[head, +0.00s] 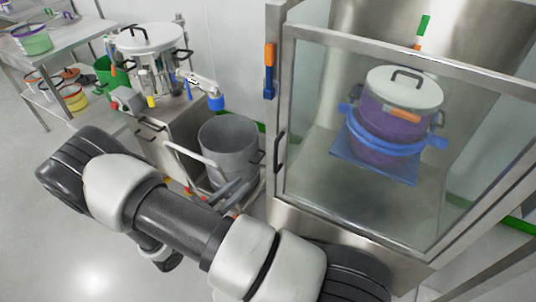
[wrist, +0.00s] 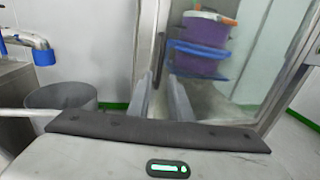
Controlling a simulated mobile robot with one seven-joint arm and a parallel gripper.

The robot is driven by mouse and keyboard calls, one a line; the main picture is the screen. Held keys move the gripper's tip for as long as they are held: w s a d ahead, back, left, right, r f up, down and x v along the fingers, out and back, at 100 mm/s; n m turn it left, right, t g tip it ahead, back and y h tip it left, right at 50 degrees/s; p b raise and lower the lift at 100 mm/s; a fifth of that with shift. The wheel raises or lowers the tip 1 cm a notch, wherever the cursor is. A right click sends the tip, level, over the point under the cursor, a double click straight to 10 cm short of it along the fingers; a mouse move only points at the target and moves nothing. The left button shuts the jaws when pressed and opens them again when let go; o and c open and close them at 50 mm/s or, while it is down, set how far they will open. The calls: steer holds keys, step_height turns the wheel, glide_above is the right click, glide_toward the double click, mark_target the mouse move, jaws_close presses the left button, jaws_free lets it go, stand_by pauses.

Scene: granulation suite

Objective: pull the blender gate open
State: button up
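The blender gate (head: 364,131) is a clear panel in a metal frame at the right of the head view. It looks closed against the left post. Its dark upright handle (head: 279,152) is on the left edge of the gate. The handle also shows in the wrist view (wrist: 160,52), just beyond the fingertips and roughly in line with the space between them. My gripper (head: 235,192) is open and empty, left of the handle and lower in the head view. In the wrist view my gripper (wrist: 161,82) has its two fingers apart, with nothing between them.
Behind the gate stands a purple drum (head: 384,122) with a white lid and blue band. A grey bin (head: 229,148) is close beside my gripper. A steel cabinet (head: 178,133) carries a lidded vessel (head: 150,45). Open floor lies at the left.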

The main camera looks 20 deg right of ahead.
mark_target(275, 156)
steer(key=x, duration=1.7)
steer(key=shift+s+d+b, duration=0.1)
steer(key=shift+d+b, duration=0.1)
steer(key=shift+b, duration=0.15)
steer(key=shift+c, duration=0.4)
jaws_close()
